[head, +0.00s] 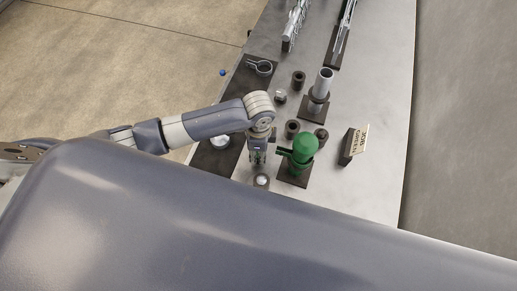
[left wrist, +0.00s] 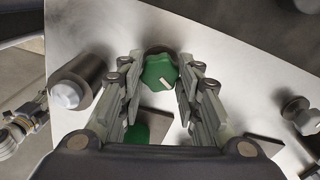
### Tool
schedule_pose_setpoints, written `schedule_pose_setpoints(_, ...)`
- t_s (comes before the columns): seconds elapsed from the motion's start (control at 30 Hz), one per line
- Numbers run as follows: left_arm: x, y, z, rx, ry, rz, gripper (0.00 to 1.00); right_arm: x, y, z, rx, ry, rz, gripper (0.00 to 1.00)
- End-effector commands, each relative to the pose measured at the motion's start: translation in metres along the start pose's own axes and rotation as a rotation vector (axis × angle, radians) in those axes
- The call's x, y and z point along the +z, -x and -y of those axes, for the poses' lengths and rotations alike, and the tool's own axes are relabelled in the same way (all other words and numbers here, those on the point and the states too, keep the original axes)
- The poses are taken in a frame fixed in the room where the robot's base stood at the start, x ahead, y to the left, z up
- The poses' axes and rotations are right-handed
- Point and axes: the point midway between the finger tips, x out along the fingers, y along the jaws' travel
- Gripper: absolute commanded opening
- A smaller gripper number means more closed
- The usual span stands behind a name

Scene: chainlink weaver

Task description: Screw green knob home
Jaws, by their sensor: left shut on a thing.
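A green knob (left wrist: 158,71) with a white mark sits between the fingertips of my left gripper (left wrist: 157,80) in the left wrist view. The fingers are closed on its sides. A dark round part (left wrist: 158,50) shows just behind the knob. In the head view my left gripper (head: 258,152) points down, left of a green upright fixture (head: 304,146) with a side arm, on a dark base plate (head: 293,179). The knob itself is hard to make out there. A green patch (left wrist: 135,133) shows behind the left finger. My right gripper is not in view.
A grey post on a dark base (head: 318,92) and dark bushings (head: 298,79) stand behind on the metal table (head: 385,100). A sign block (head: 354,144) is to the right. A ring clamp (head: 260,67) lies on a dark mat. The table's right side is clear.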

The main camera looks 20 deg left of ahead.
Motion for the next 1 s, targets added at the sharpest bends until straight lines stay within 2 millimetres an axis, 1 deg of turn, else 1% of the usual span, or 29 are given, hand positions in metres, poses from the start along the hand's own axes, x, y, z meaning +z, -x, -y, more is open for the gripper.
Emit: schedule_pose_setpoints(1.0, 0.0, 0.0013, 0.0019, -0.004, -0.966, 0.001, 0.08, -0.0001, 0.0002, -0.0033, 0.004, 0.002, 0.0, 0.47)
